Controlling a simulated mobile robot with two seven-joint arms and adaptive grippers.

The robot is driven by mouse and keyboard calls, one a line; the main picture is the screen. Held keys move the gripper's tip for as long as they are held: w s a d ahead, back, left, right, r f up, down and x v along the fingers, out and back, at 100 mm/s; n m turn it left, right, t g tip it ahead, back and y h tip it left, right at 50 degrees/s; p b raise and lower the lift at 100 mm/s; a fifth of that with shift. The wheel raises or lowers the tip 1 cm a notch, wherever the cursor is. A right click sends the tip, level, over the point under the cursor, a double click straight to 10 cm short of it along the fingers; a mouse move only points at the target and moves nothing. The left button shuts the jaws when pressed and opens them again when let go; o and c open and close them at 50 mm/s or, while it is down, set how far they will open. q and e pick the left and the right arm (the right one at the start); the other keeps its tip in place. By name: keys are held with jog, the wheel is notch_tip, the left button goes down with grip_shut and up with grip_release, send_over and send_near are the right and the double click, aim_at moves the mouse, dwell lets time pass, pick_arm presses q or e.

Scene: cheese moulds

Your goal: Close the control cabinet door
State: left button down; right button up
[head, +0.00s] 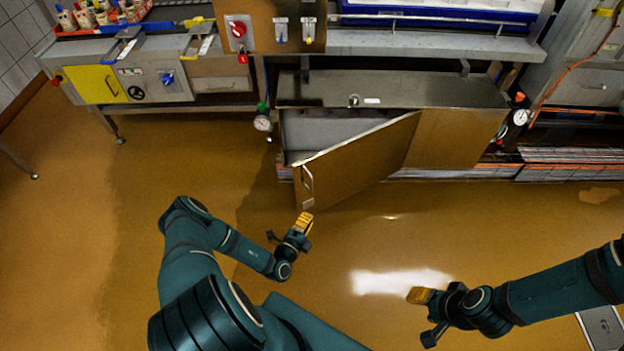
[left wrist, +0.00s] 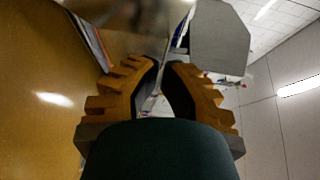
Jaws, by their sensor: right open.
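The control cabinet (head: 460,137) stands under the steel bench in the head view. Its brown door (head: 360,163) stands ajar, swung out toward me, with its free edge at the left and a grey interior showing behind it. A metal handle (head: 307,178) sits near that free edge. My left gripper (head: 289,228) is open and empty, just in front of and below the door's lower left corner, apparently apart from it. Its orange ribbed fingers (left wrist: 164,75) show in the left wrist view, with a gap between them. My right gripper (head: 420,317) is open and empty above the floor at lower right.
A bench leg with a gauge (head: 262,123) stands left of the cabinet, and another gauge (head: 520,117) is at its right. A panel with a red switch (head: 238,29) hangs above. The brown floor (head: 370,230) before the door is clear.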

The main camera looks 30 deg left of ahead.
pick_arm(q)
jog(key=w+a+b, duration=0.3)
jog(key=w+a, duration=0.2)
jog(key=w, duration=0.7)
jog(key=shift+w+f+n+y, duration=0.2)
jog(key=shift+n+y, duration=0.1)
jog(key=shift+y, duration=0.1)
